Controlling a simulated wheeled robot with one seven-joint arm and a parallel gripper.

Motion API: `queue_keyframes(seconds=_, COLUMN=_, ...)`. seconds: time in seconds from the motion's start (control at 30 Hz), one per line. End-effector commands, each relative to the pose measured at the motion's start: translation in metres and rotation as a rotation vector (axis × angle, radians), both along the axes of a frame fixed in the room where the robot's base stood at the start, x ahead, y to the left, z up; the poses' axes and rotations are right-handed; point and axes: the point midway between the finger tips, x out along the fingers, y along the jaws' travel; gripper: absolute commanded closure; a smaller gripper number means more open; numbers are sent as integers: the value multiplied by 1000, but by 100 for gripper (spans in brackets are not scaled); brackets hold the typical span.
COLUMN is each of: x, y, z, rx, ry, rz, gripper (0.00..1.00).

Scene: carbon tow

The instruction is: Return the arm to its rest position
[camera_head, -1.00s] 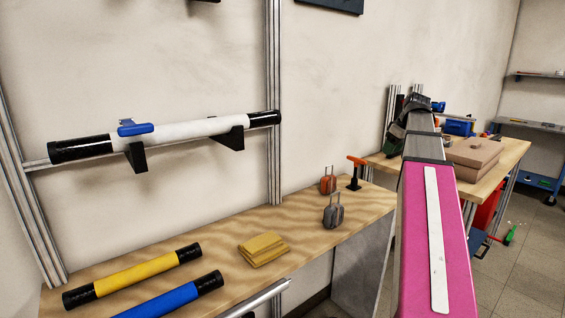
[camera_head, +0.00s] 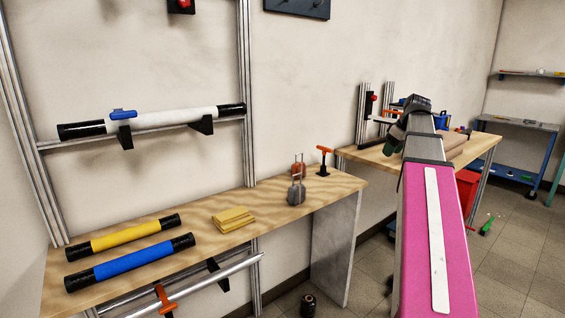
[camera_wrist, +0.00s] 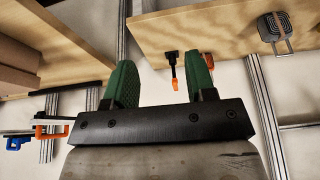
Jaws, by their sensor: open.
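My arm reaches forward on the right of the head view, its pink link nearest the camera. At its far end my gripper (camera_head: 398,132) shows partly, with a green finger, beside the far workbench. In the wrist view my gripper (camera_wrist: 160,85) has two green fingers set wide apart with nothing between them. An orange-handled clamp (camera_wrist: 174,70) shows beyond the gap between the fingers, apart from them.
A wooden bench (camera_head: 270,222) holds a yellow roll (camera_head: 122,235), a blue roll (camera_head: 130,262), yellow cloths (camera_head: 233,219) and an orange clamp (camera_head: 323,161). A white roll (camera_head: 165,118) rests on wall brackets. A second bench (camera_head: 375,158) stands behind my arm.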

Motion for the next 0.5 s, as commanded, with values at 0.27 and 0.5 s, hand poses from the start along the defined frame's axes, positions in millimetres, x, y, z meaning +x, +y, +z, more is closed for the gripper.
queue_keyframes(seconds=0.27, x=1, y=13, z=-30, rx=5, ry=28, rz=-37, gripper=49)
queue_keyframes(seconds=0.5, x=1, y=30, z=-70, rx=10, ry=67, rz=-90, gripper=49)
